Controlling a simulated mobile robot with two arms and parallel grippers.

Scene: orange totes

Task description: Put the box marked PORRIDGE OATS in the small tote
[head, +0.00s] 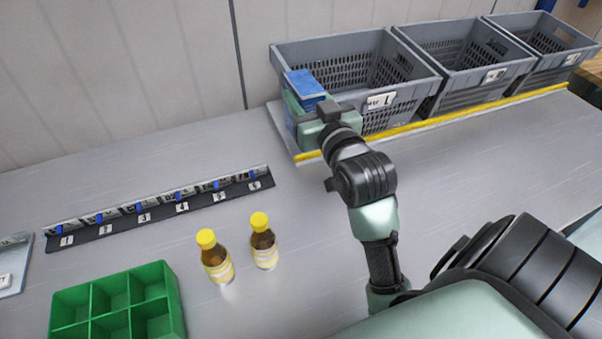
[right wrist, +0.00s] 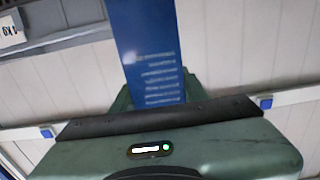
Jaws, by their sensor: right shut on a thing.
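A blue box (head: 304,84) stands upright in my right gripper (head: 305,112), over the front left corner of the nearest grey tote (head: 350,48). The right gripper is shut on this box. In the right wrist view the blue box (right wrist: 146,45) rises from between the fingers, with small pale print that I cannot read, so I cannot tell if it is marked PORRIDGE OATS. Whether the box is in front of the tote or above its rim is unclear. No tote is clearly the small one. My left gripper is not in view.
Two more grey totes (head: 462,58) (head: 541,38) stand to the right behind a yellow edge strip (head: 440,122). Two yellow-capped bottles (head: 216,258) (head: 264,242), a green divided crate (head: 118,300) and a numbered black rail (head: 160,212) are on the table. Its middle is clear.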

